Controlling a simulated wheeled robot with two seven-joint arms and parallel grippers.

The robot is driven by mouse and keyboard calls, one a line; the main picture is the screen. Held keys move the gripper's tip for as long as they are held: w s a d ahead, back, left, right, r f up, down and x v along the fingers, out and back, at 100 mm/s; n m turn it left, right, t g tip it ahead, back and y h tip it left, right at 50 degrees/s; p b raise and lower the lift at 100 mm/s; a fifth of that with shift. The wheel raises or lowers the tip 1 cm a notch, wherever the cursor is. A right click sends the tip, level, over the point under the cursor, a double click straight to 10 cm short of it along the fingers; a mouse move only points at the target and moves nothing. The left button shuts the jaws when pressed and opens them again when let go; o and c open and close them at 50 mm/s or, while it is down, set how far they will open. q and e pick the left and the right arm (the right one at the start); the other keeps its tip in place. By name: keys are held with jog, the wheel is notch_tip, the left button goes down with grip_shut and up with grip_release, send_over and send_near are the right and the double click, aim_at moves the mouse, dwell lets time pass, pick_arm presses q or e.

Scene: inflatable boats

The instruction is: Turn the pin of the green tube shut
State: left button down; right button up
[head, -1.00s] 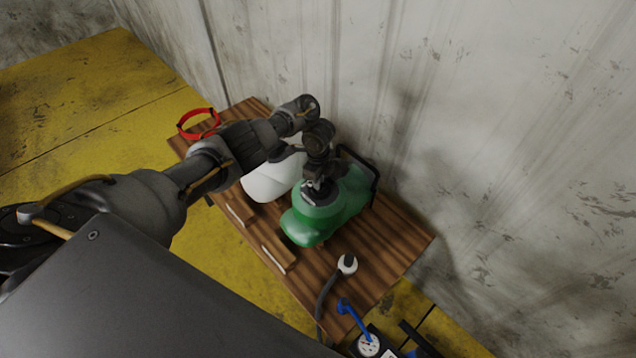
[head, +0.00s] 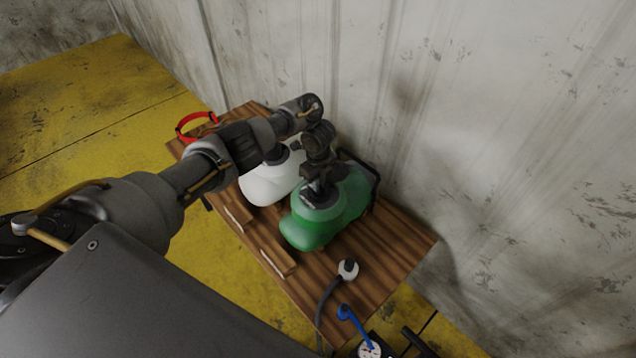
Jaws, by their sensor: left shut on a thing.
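The green tube (head: 312,234) lies on a wooden table, a rounded green inflatable body with a dark fitting on its top. My left gripper (head: 318,190) points down at that fitting and is shut on the pin there. The pin itself is hidden by the jaws, so its turn cannot be told. My right gripper is not in view.
A white tube (head: 262,184) lies left of the green one, partly behind my left arm. The wooden table (head: 390,245) also carries a red ring (head: 183,124) and a white nozzle with a dark hose (head: 348,268). A blue-handled gauge (head: 368,347) is below. The metal wall (head: 470,120) stands close behind.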

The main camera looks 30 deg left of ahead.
pick_arm(q)
jog(key=shift+f, duration=0.1)
jog(key=c, duration=1.5)
grip_release()
notch_tip(320, 180, up, 11)
jog(key=p, duration=0.7)
jog(key=shift+f, duration=0.1)
